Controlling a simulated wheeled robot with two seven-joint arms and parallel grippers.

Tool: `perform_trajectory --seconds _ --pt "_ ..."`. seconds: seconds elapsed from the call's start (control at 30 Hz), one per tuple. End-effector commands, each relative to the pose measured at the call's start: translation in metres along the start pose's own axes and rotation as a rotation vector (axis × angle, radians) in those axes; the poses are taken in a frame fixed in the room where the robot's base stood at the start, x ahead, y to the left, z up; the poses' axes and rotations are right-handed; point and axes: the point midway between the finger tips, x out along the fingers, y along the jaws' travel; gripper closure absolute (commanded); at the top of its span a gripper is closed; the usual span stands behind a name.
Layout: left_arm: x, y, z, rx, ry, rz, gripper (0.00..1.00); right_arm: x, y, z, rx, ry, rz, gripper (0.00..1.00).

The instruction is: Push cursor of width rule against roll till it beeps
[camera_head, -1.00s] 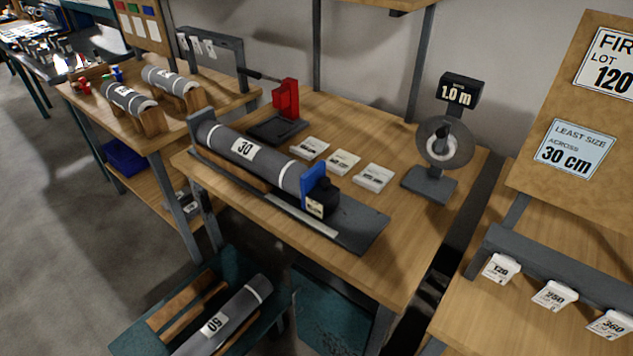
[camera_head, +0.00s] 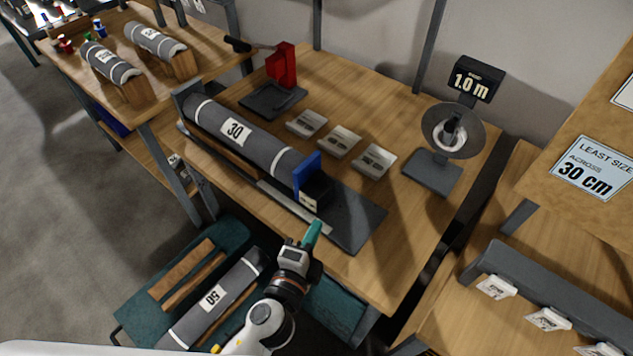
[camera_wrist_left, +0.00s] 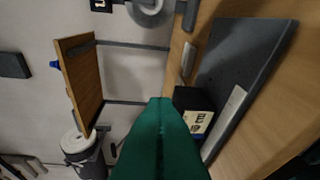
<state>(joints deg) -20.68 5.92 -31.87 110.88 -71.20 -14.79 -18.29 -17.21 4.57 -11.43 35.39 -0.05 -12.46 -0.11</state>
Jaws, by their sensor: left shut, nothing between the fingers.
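The grey roll labelled 30 (camera_head: 235,131) lies on the width rule (camera_head: 350,228), a dark bed with a pale scale strip along its front edge. The cursor (camera_head: 308,176), a blue plate with a dark block, stands at the roll's right end; I cannot tell whether they touch. My left gripper (camera_head: 314,231), with teal fingers, is shut and empty at the bench's front edge, just in front of the cursor. In the left wrist view the shut fingers (camera_wrist_left: 161,125) overlap the dark cursor block with its cream label (camera_wrist_left: 198,120). My right gripper is not in view.
A teal crate (camera_head: 135,305) with roll 60 (camera_head: 213,297) sits below the bench. The rule's right end is bare.

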Motion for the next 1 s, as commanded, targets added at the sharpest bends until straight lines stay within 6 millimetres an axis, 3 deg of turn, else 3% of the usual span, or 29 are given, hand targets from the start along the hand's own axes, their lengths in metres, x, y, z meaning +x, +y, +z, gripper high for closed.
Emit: perform_trajectory --seconds 0.4,0.63,1.0 --pt "0.088 0.003 0.0 -0.002 0.001 0.001 1.0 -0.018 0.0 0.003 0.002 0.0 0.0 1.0" --pt "0.107 0.0 -0.024 -0.001 0.001 -0.001 1.0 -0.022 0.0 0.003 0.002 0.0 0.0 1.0" --pt "0.112 -0.001 -0.029 -0.003 0.001 -0.001 1.0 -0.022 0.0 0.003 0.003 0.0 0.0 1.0"
